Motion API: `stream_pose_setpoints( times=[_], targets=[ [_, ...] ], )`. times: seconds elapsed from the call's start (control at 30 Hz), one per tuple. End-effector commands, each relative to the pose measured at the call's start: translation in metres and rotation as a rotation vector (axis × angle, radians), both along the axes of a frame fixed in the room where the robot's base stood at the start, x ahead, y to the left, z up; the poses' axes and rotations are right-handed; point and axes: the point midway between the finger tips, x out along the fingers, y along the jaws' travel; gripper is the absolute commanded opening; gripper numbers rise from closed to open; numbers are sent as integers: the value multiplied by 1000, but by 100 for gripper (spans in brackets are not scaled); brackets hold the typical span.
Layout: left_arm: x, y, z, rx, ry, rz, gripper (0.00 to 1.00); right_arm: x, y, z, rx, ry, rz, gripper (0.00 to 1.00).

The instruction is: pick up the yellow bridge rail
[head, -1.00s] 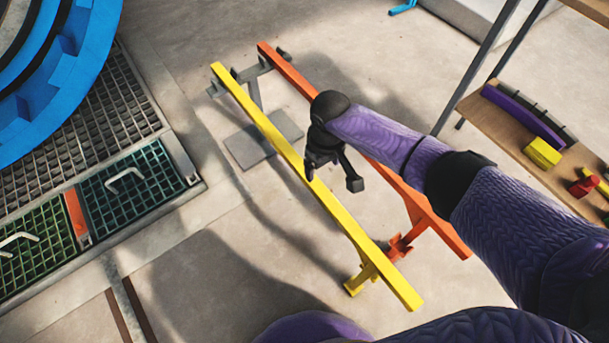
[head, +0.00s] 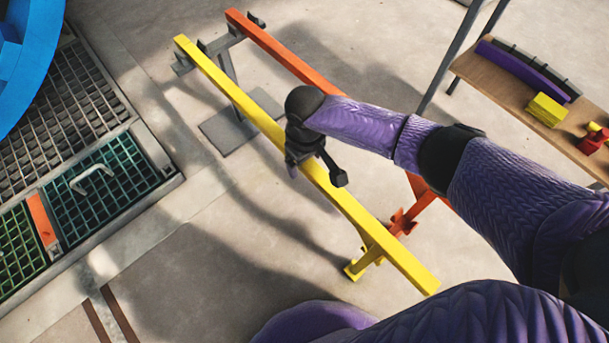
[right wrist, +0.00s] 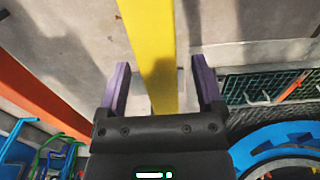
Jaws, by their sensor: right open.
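The yellow bridge rail (head: 228,88) is a long bar resting on a grey stand (head: 229,84) at its far end and a yellow foot (head: 366,262) near its close end. The orange rail (head: 290,55) runs beside it on the right. My right gripper (head: 300,165) is above the middle of the yellow rail and hides part of it. In the right wrist view, its two purple fingers (right wrist: 160,88) are open, with the yellow rail (right wrist: 152,45) passing between them in the picture. I cannot tell how far above the rail they are. My left gripper is not in view.
A wooden shelf (head: 510,99) with a purple bar (head: 521,70), a yellow block (head: 546,110) and a red item (head: 593,140) stands at the right. Floor grates (head: 105,185) and a blue ring (head: 30,55) are at the left.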

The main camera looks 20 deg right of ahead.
Motion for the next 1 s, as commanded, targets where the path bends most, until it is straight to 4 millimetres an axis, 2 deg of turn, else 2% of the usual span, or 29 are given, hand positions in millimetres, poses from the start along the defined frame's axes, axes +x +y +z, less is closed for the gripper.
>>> stream_pose_setpoints(
  times=[0.3, 0.7, 1.0],
  targets=[
    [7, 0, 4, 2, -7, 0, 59, 0, 0, -2, 0, -1, 0, 83],
    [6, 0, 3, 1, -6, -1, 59, 0, 0, -2, 0, -1, 0, 0],
    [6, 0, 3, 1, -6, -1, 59, 0, 0, -2, 0, -1, 0, 0]
  ],
)
